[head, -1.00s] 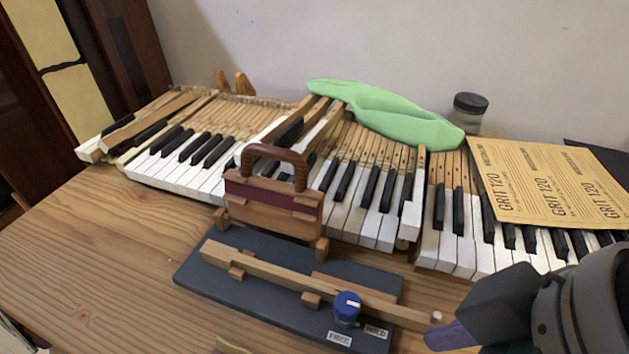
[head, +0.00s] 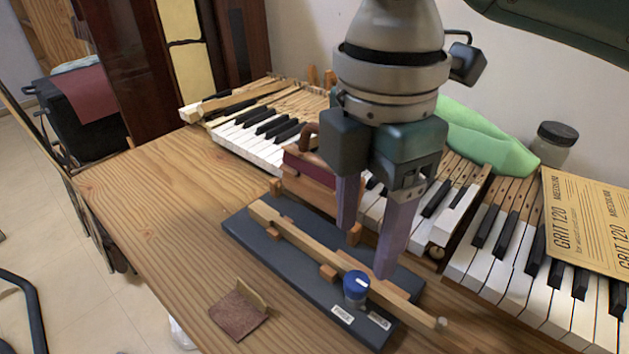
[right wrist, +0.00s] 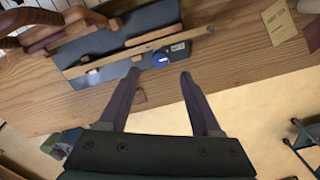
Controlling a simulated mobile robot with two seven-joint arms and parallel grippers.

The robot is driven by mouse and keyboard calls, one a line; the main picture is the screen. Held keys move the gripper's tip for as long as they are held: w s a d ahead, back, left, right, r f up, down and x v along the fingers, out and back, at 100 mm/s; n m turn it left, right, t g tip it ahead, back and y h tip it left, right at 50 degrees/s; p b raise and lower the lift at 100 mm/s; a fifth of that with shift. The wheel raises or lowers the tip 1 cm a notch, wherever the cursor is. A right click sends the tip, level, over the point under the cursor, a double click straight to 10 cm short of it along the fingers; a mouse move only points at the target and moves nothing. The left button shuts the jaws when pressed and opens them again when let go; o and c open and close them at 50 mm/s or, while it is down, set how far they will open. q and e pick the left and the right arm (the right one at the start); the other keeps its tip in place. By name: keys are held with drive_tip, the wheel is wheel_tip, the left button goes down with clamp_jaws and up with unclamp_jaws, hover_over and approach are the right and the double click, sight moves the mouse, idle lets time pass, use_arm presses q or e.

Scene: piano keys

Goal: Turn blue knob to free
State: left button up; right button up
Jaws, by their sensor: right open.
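The blue knob (head: 356,287) with a white pointer line stands near the right end of a dark board (head: 262,247). In the right wrist view the knob (right wrist: 160,60) lies beyond my fingertips, roughly between them. Two small white labels lie in front of it; the left label (head: 343,314) read FREE in the earlier frame, the right one (head: 378,320) HOLD. A wooden key stick (head: 300,238) runs along the board behind the knob. My right gripper (head: 364,250) is open and empty above the board, its purple fingers pointing down, apart from the knob. My left gripper is not in view.
Piano keys (head: 500,262) run behind the board. A wooden-handled block with a dark red band (head: 308,168) stands behind it. A brown sanding piece (head: 238,312) lies in front. Sandpaper sheets (head: 590,225), a green cloth (head: 480,135) and a jar (head: 553,143) lie right.

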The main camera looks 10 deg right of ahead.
sight(358, 280)
wheel_tip(358, 280, down, 7)
drive_tip(key=shift+r+b, duration=0.1)
drive_tip(key=shift+b, duration=0.55)
drive_tip(key=shift+c, duration=0.2)
clamp_jaws()
